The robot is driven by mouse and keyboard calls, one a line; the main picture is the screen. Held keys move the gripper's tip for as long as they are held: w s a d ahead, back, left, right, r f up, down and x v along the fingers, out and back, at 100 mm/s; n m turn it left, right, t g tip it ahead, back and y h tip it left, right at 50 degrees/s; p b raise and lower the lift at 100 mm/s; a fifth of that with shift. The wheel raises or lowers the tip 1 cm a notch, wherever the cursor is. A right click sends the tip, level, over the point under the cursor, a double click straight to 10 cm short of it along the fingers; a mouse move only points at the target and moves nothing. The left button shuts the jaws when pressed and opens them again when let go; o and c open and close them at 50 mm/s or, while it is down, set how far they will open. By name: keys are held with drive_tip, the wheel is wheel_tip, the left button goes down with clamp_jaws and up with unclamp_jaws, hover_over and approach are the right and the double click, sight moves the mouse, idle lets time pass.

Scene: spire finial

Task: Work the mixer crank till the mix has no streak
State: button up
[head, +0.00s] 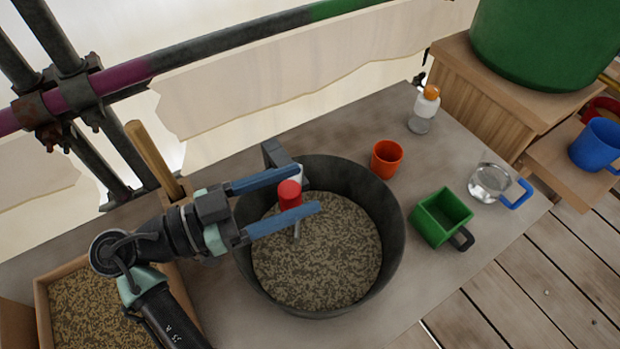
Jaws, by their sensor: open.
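The mixer is a dark round tub (393,225) on the grey table. The mix (325,265) inside is speckled brown and tan; I see no clear separate streak at this size, and part of it is hidden under my gripper. The crank has a red knob (289,193) on a thin grey shaft above the mix. My gripper (308,191) reaches in from the left over the tub. Its two blue fingers are open, one on each side of the red knob; I cannot tell whether either touches it.
An orange cup (386,159), a bottle (425,110), a green square scoop (441,217) and a clear cup with blue handle (489,184) stand right of the tub. A wooden box of grains (40,301) is at lower left. Scaffold pipes (220,48) run behind.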

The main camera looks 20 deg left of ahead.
drive_tip(key=shift+x, duration=1.6)
clamp_jaws()
